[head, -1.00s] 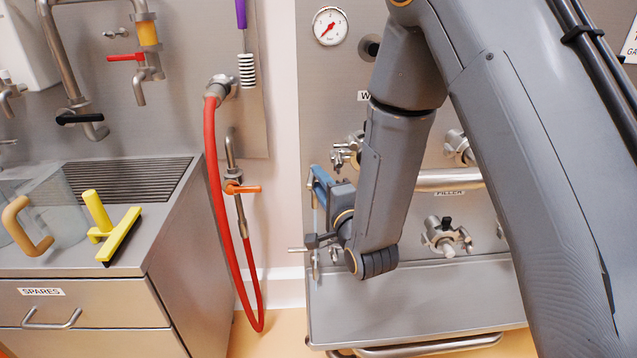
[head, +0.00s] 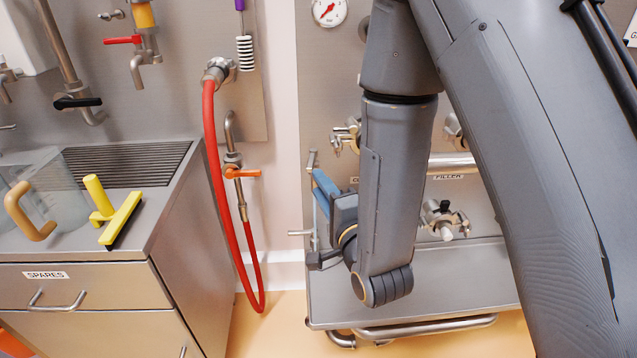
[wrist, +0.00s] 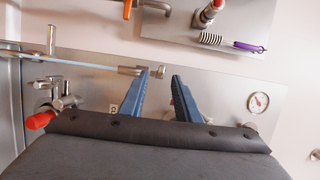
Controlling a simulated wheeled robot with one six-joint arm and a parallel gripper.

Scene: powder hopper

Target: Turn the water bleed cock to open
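No readable label names the water bleed cock. A thin upright gauge tube (head: 313,205) on the steel panel has a fitting at its top (head: 312,158) and a small lever (head: 299,233) lower down. In the wrist view, the tube (wrist: 90,63) lies sideways, with its end fitting (wrist: 129,70) by my fingertips and the lever (wrist: 52,40) at left. My gripper (wrist: 160,72) is open, its two blue fingers apart with nothing held. In the head view, my gripper (head: 319,180) is close beside the tube; contact cannot be told.
An orange-handled cock (head: 240,173) and red hose (head: 222,200) hang on the wall to the left. A valve (head: 444,220) is at right on the panel, and a red-knobbed fitting (wrist: 40,120) shows in the wrist view. A steel shelf (head: 430,290) lies below my arm.

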